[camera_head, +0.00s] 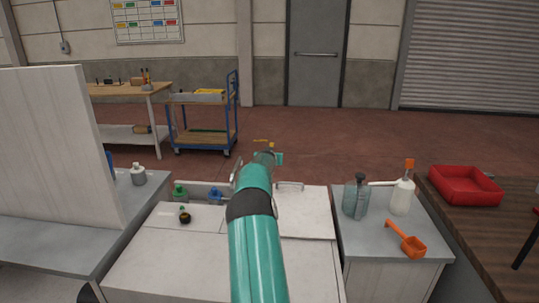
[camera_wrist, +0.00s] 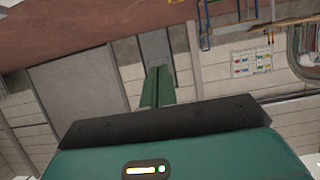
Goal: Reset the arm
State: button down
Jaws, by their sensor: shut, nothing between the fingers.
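My teal arm rises from the bottom middle of the body camera view and reaches forward over the white machine top (camera_head: 150,262). My gripper (camera_head: 270,152) is at its far end, small and partly hidden behind the wrist. In the wrist view the two green fingers (camera_wrist: 157,88) lie together, shut and empty. They point out toward the wall and grey door, and that picture is tilted almost upside down. No object touches the fingers.
A red tray (camera_head: 466,185) sits on the brown bench. A white panel (camera_head: 60,145) stands at left. A blue cart (camera_head: 203,128) stands behind; the floor between is clear.

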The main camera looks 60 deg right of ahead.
jog(key=shift+s+a+r, duration=0.4)
jog(key=shift+a+r, duration=0.4)
jog(key=shift+r, duration=0.05)
jog(key=shift+s+a+r, duration=0.35)
jog(key=shift+a+r, duration=0.4)
jog(key=shift+r, duration=0.05)
jog(key=w+a+r+n+t+y, duration=0.15)
jog(key=a+r, duration=0.25)
jog(key=a, duration=0.7)
jog(key=w+a+r+n+y, duration=0.15)
jog(key=a+r, duration=0.25)
jog(key=a, duration=0.7)
jog(key=w+a+r+n+t+y, duration=0.1)
jog(key=w+a+r+y, duration=0.2)
jog(key=a, duration=0.8)
jog(key=s+a+r+n+y, duration=0.15)
jog(key=s+a, duration=0.25)
jog(key=a, duration=0.6)
jog(key=s+a+r+n+y, duration=0.1)
jog(key=s+a+n+y, duration=0.15)
jog(key=a, duration=0.75)
jog(key=s+a+f+n+g+y, duration=0.1)
jog(key=s+a+f, duration=0.3)
jog(key=s+a, duration=0.6)
jog(key=s+a+f+n+g+y, duration=0.1)
jog(key=s+a+f+n+g, duration=0.1)
jog(key=s+a, duration=0.8)
jog(key=shift+s+a+f+n, duration=0.4)
jog(key=shift+s+f+n, duration=0.4)
jog(key=shift+f, duration=0.1)
